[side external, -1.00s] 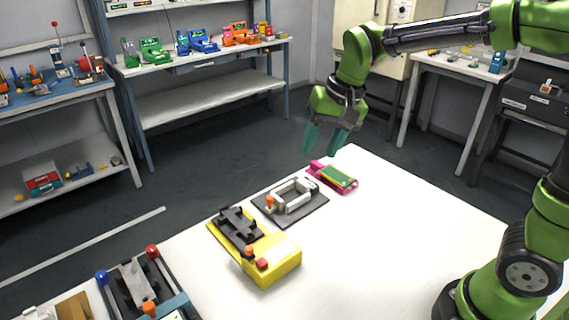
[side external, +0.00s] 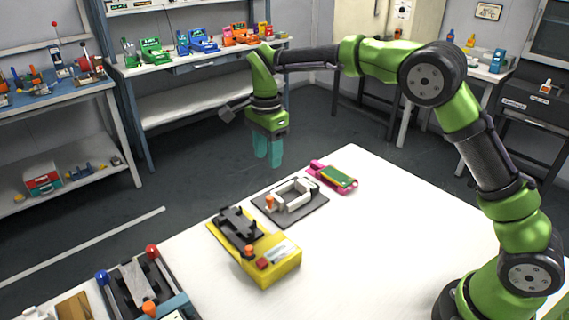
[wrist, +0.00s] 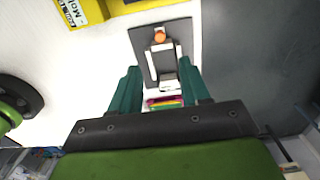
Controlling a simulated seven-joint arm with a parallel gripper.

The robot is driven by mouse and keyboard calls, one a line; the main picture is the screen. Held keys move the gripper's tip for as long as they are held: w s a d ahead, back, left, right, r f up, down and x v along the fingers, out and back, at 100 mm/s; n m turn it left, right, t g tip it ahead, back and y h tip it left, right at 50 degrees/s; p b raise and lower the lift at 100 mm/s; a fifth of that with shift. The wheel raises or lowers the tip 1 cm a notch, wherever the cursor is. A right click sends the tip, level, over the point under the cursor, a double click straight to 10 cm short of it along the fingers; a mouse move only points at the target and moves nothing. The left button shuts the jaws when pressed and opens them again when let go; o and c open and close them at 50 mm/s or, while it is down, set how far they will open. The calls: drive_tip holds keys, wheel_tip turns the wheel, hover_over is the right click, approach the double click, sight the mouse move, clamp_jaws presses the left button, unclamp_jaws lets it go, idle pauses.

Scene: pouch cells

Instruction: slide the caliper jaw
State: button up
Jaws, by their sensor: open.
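The caliper (side external: 288,196) is a white frame-shaped piece with an orange knob (side external: 270,201), mounted on a dark grey plate (side external: 309,209) on the white table. My gripper (side external: 269,162) hangs in the air above and behind the caliper in the side view, its two teal fingers pointing down, apart and empty. In the wrist view the caliper plate (wrist: 182,37) lies ahead, with the orange knob (wrist: 159,37) at its far end. The open gripper (wrist: 160,67) frames the near end of the white piece there, without touching it. I cannot clearly tell which part is the sliding jaw.
A yellow device (side external: 268,262) with a black fixture stands close in front of the caliper. A pink holder with a green top (side external: 335,177) sits behind it to the right. The white table (side external: 400,230) is clear on the right. Another fixture (side external: 135,285) stands at the lower left.

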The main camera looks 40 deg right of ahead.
sight(270, 197)
wheel_tip(270, 197, down, 12)
drive_tip(key=shift+f, duration=0.1)
idle(0.4)
clamp_jaws()
